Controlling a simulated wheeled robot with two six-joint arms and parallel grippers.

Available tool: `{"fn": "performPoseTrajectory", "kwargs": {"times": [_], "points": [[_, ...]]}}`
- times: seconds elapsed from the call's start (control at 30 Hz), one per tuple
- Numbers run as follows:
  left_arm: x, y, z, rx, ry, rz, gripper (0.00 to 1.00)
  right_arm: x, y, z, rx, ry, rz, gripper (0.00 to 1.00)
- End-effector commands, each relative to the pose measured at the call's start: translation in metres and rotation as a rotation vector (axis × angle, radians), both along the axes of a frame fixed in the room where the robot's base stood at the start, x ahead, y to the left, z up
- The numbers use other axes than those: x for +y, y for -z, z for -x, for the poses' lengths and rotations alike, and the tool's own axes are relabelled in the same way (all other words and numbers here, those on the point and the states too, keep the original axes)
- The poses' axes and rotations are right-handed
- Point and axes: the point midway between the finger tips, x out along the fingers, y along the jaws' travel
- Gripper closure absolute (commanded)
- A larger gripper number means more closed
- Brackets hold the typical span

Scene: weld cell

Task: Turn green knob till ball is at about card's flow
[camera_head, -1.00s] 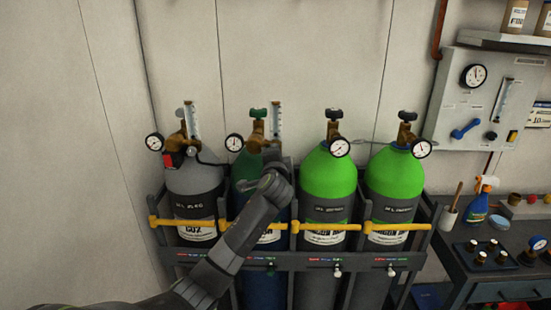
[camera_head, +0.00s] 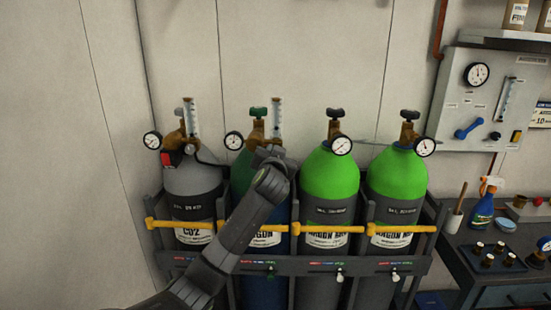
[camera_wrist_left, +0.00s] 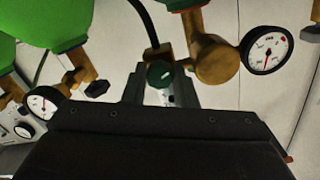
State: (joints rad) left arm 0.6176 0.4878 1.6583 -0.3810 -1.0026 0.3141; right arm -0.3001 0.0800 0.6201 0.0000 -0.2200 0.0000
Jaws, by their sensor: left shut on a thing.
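My left gripper (camera_wrist_left: 160,88) is shut on the knob. In the head view my left gripper (camera_head: 268,155) is at the regulator of the second cylinder from the left (camera_head: 240,172), and it hides the knob there. The clear flow tube (camera_head: 276,118) stands upright above the gripper; its ball is too small to make out. No card with a flow value can be read. My right gripper is not in view.
A grey CO2 cylinder (camera_head: 192,180) stands to the left and two bright green cylinders (camera_head: 330,174) to the right, behind a yellow bar (camera_head: 325,229). A wall panel (camera_head: 490,95) and a bench (camera_head: 470,240) are at the right.

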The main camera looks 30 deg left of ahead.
Motion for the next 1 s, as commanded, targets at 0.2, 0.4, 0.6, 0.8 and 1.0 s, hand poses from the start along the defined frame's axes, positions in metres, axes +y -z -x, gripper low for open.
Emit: {"fn": "performPoseTrajectory", "kwargs": {"times": [0.2,0.4,0.6,0.8,1.0], "points": [[0.000,0.006,0.000,-0.093,0.000,0.165,0.98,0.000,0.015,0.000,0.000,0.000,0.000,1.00],[0.000,0.005,0.000,-0.165,-0.001,0.281,0.98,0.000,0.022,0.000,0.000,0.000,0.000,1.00],[0.000,0.005,0.000,-0.210,-0.001,0.359,0.98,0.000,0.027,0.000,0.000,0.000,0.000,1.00],[0.000,0.005,0.000,-0.233,-0.002,0.397,0.98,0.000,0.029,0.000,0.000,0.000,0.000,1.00],[0.000,0.004,0.000,-0.238,-0.002,0.407,0.98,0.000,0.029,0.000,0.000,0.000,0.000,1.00]]}}
